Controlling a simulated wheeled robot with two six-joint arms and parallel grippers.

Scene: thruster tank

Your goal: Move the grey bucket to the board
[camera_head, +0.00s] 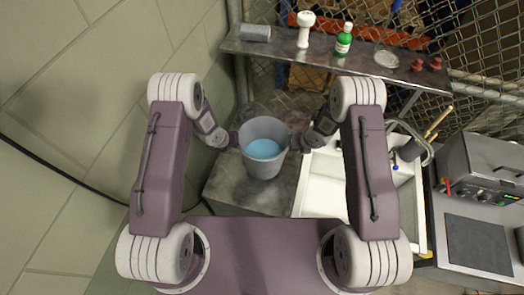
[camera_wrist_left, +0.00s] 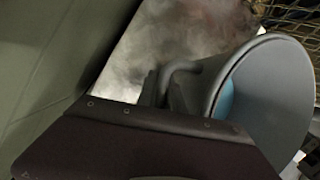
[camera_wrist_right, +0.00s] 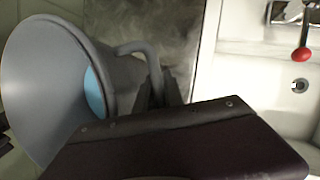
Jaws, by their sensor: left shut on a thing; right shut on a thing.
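The grey bucket (camera_head: 264,165) with a light blue inside bottom is between my two arms, over the metal counter left of the sink. I cannot tell whether it rests on the counter or hangs just above it. My left gripper (camera_head: 236,139) is shut on the bucket's left handle, which shows in the left wrist view (camera_wrist_left: 178,72). My right gripper (camera_head: 297,142) is shut on its right handle, which shows in the right wrist view (camera_wrist_right: 138,48). The fingertips are partly hidden by the wrists. I cannot pick out the board with certainty.
A white sink (camera_head: 322,180) stands right of the bucket. A metal shelf (camera_head: 270,48) behind holds a green bottle (camera_head: 343,39), a white item (camera_head: 305,28) and red knobs. A grey appliance (camera_head: 485,165) and a dark plate (camera_head: 478,245) are at the right. A tiled wall is at left.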

